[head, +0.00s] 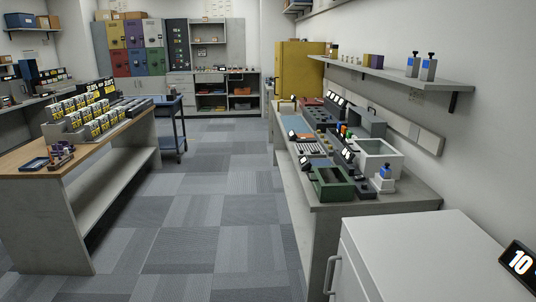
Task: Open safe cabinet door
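Neither of my grippers shows in the head view. A tall yellow cabinet (297,68) stands at the far end of the right wall; its front is seen at a slant and I cannot tell its handle. A bank of coloured locker doors (135,48), in yellow, purple, red, green and blue, stands at the back left, and its doors look shut. A dark tall panel or cabinet (178,45) is beside it. I cannot tell for sure which of these is the safe cabinet.
A clear carpeted aisle (205,200) runs to the back wall. A long workbench (300,215) with trays and a white cabinet (420,255) line the right, under a wall shelf (400,75).

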